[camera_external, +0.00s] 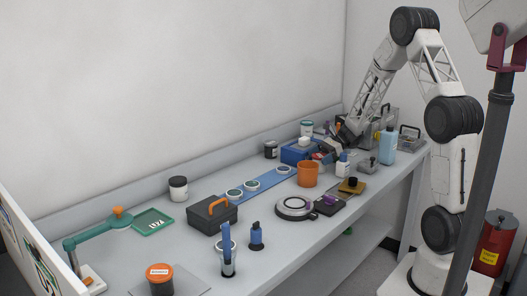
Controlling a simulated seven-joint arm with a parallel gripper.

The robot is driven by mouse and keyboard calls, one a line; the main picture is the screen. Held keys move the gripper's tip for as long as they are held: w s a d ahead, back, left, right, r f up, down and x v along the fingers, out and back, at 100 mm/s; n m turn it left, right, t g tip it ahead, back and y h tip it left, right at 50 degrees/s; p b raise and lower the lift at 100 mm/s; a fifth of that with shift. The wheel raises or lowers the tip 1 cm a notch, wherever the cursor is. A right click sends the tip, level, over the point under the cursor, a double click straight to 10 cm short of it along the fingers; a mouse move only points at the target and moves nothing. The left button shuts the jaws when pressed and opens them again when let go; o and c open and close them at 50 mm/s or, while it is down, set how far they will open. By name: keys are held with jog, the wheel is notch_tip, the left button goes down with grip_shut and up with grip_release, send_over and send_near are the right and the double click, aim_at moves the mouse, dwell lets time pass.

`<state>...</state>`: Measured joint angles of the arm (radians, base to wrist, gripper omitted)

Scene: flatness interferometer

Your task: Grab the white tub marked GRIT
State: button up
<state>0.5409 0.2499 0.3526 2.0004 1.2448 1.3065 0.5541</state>
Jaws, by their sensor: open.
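No marking reading GRIT is legible at this size. A white tub with a teal rim (307,129) stands at the far end of the bench against the back wall. A white jar with a black lid (178,190) stands farther left, near the back ledge. I cannot tell which of them is the GRIT tub. My gripper (324,152) is low over the far part of the bench, right of the teal-rimmed tub and close to a blue box (295,153). It is open. Its fingertips are small and partly lost among the objects there, so contact cannot be judged.
An orange cup (308,174), a white bottle (342,163) and a light blue bottle (387,145) crowd the bench near my gripper. A black toolbox (212,216), a round grey device (295,207) and a green lamp (95,235) stand nearer. The back-left bench surface has free room.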

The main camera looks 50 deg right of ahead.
aim_at(319, 155)
jog(key=c, duration=1)
jog(key=shift+r, duration=0.1)
jog(key=shift+r, duration=4.95)
